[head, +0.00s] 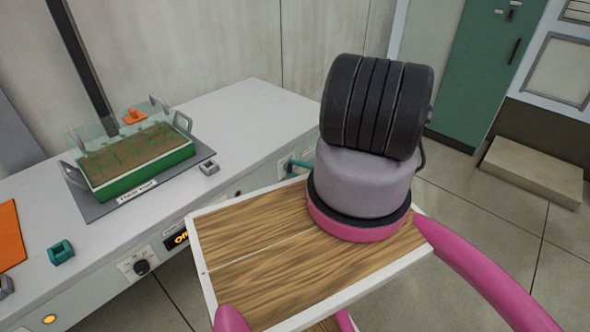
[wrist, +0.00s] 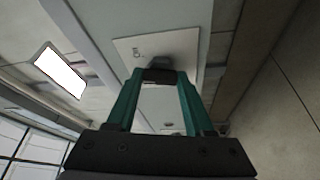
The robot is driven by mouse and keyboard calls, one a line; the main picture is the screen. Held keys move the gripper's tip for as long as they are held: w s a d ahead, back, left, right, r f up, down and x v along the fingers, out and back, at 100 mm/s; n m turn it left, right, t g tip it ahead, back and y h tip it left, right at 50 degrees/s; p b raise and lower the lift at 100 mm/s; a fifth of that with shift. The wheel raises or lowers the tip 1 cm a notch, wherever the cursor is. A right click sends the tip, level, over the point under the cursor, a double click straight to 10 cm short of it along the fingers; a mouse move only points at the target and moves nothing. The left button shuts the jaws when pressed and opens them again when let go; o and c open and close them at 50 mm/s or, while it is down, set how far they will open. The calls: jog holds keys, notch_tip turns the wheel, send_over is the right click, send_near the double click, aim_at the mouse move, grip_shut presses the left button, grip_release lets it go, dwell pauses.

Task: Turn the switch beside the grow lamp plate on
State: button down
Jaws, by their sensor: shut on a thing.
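My gripper has teal fingers, and in the wrist view the gripper (wrist: 159,80) is shut on a dark switch handle (wrist: 176,63). The switch sits on a pale plate (wrist: 130,48) with small lettering that seems to read ON, turned over. In the head view only a teal bit of my gripper (head: 299,163) shows at the bench front, the rest hidden behind my arm. The switch itself is hidden there. I cannot tell which plate is the grow lamp plate, nor how far the handle is turned.
A grey bench (head: 240,108) bears a green planted tray (head: 148,180) and a teal block (head: 62,252). Its front has a black knob (head: 142,267) and a small amber display (head: 178,238). A green cabinet (head: 484,75) and a low beige block (head: 535,170) stand right, with open floor before them.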

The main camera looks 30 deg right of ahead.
jog(key=m+t, duration=0.1)
jog(key=m, duration=0.2)
jog(key=m+t, duration=0.1)
jog(key=m, duration=0.2)
jog(key=shift+f+m+t, duration=0.2)
jog(key=shift+m+t, duration=0.1)
jog(key=shift+t, duration=0.1)
jog(key=shift+m, duration=0.3)
jog(key=shift+c, duration=1.4)
grip_release()
jog(key=v, duration=1)
jog(key=shift+s, duration=0.4)
jog(key=shift+d, duration=0.15)
